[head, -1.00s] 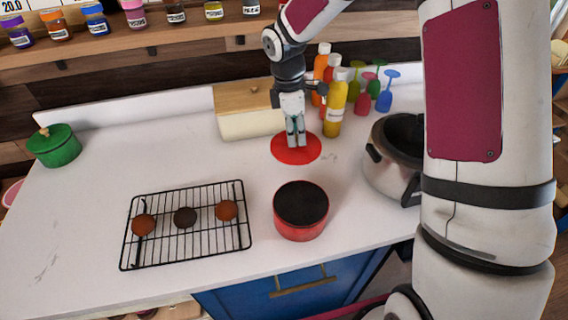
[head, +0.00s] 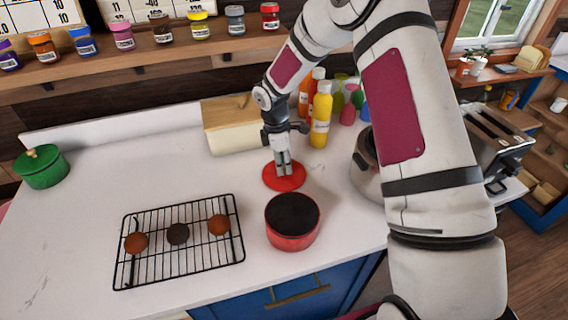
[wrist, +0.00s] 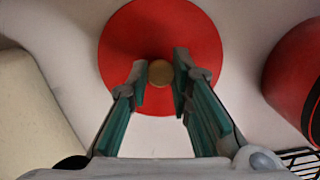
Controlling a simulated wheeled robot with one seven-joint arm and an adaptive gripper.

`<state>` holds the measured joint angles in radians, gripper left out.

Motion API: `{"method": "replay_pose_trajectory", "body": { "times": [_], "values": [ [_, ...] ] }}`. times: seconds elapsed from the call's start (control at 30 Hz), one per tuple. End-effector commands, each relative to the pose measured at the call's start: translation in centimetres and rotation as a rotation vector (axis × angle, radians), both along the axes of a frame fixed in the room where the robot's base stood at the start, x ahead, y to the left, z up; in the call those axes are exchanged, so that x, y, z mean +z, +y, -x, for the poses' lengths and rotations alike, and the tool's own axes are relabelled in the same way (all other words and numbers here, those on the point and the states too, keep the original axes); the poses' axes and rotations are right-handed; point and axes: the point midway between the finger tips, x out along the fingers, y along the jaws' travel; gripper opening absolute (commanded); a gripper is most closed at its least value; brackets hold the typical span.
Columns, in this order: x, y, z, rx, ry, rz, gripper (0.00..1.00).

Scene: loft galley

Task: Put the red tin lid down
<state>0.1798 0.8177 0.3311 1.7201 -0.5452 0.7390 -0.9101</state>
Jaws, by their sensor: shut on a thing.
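The red tin lid (head: 271,182) is a flat red disc lying level at or just above the white counter, behind the red tin and in front of the cream box. I cannot tell whether it touches the counter. In the wrist view the lid (wrist: 128,48) has a small brass-coloured round knob (wrist: 160,73) at its middle. My gripper (head: 284,171) points down over the lid, its fingers shut on the knob; the fingers also show in the wrist view (wrist: 160,80). The red tin (head: 292,238) has a dark top and stands near the counter's front edge.
A black wire rack (head: 180,262) with three round brown items stands left of the tin. A cream box with a wooden top (head: 236,138) and several bottles (head: 320,118) stand behind the lid. A pot (head: 364,165) is at right. The counter's left part is clear, with a green pot (head: 42,168) beyond.

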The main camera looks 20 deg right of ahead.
Motion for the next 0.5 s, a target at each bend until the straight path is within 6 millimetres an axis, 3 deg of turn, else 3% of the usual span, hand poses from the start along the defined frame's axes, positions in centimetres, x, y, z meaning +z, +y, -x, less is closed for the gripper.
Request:
{"method": "replay_pose_trajectory", "body": {
  "times": [0.37, 0.4, 0.47, 0.5],
  "values": [
    [-0.49, -0.02, -0.08, 0.0, -0.001, 0.0, 0.0],
    [-0.49, -0.02, -0.08, -0.001, -0.002, 0.0, 0.24],
    [-0.46, -0.03, -0.06, -0.001, -0.002, 0.0, 0.38],
    [-0.46, -0.03, -0.06, -0.001, -0.002, 0.0, 0.4]
  ]
}}
